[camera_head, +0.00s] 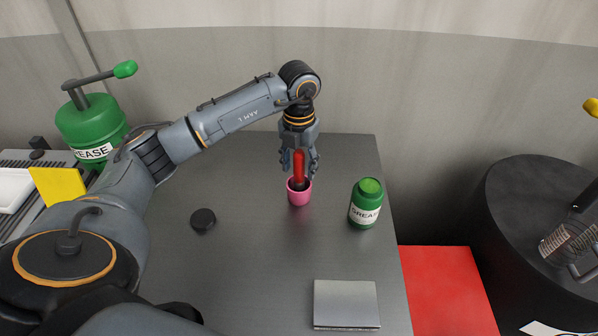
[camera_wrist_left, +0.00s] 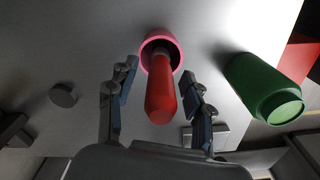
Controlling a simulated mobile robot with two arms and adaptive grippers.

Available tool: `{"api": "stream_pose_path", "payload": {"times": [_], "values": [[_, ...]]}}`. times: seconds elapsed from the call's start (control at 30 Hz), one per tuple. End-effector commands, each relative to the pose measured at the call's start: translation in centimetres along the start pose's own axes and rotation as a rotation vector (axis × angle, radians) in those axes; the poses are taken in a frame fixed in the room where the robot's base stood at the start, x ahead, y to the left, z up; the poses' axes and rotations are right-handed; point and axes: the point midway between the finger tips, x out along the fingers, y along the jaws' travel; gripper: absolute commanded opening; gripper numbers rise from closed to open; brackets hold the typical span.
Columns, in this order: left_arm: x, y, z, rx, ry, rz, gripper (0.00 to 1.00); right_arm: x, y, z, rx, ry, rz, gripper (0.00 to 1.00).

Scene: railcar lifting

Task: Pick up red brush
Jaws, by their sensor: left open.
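The red brush (camera_head: 299,166) stands in a pink cup (camera_head: 299,197) on the grey table, its red handle pointing up. My left gripper (camera_head: 299,162) is above the cup, pointing down, with its fingers open on either side of the handle. In the left wrist view the brush handle (camera_wrist_left: 161,92) lies between the two open fingers (camera_wrist_left: 158,105), with a gap on each side. The pink cup's rim (camera_wrist_left: 157,38) shows beyond the fingertips. The brush's lower end is hidden in the cup. My right gripper is not in view.
A green grease jar (camera_head: 365,204) stands right of the cup. A black round lid (camera_head: 203,219) lies left, and a flat grey box (camera_head: 346,304) lies at the front right. A large green grease container (camera_head: 92,125) is far left. A black drum (camera_head: 540,215) stands right.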

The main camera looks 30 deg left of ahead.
Motion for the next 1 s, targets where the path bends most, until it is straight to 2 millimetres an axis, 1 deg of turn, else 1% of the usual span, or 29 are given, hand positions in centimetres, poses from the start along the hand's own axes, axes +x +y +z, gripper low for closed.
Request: {"api": "stream_pose_path", "payload": {"times": [0.1, 0.23, 0.27, 0.3, 0.37, 0.4, 0.47, 0.5, 0.83, 0.93, 1.0], "values": [[0.4, 0.0, 0.0, 0.001, 0.0, 0.0, 0.51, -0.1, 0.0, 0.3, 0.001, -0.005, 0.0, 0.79], [0.4, 0.0, 0.0, 0.001, 0.0, -0.001, 0.51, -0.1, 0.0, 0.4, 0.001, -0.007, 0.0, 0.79], [0.4, 0.0, 0.0, 0.001, -0.001, -0.001, 0.49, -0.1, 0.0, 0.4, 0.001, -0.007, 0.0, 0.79], [0.4, 0.0, 0.0, 0.001, -0.001, -0.001, 0.41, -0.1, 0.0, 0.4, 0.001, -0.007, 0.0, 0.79], [0.4, 0.0, 0.0, 0.001, -0.001, -0.001, 0.28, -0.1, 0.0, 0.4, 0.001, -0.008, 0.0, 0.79], [0.3, 0.0, 0.0, 0.001, -0.001, -0.001, 0.2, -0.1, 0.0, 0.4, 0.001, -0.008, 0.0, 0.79], [0.3, 0.0, 0.0, 0.001, -0.001, -0.001, 0.08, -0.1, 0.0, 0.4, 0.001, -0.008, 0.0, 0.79], [0.3, 0.0, 0.0, 0.001, -0.001, -0.001, 0.0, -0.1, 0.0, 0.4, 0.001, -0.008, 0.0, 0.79], [0.1, 0.0, 0.1, 0.001, -0.003, -0.001, 0.0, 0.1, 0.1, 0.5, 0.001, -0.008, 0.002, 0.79], [-1.0, -0.1, 0.1, 0.001, -0.006, -0.002, 0.0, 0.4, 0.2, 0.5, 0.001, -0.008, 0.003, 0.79], [-2.2, -0.1, 0.1, 0.003, -0.008, -0.003, 0.0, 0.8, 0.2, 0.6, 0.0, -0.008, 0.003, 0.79]]}}
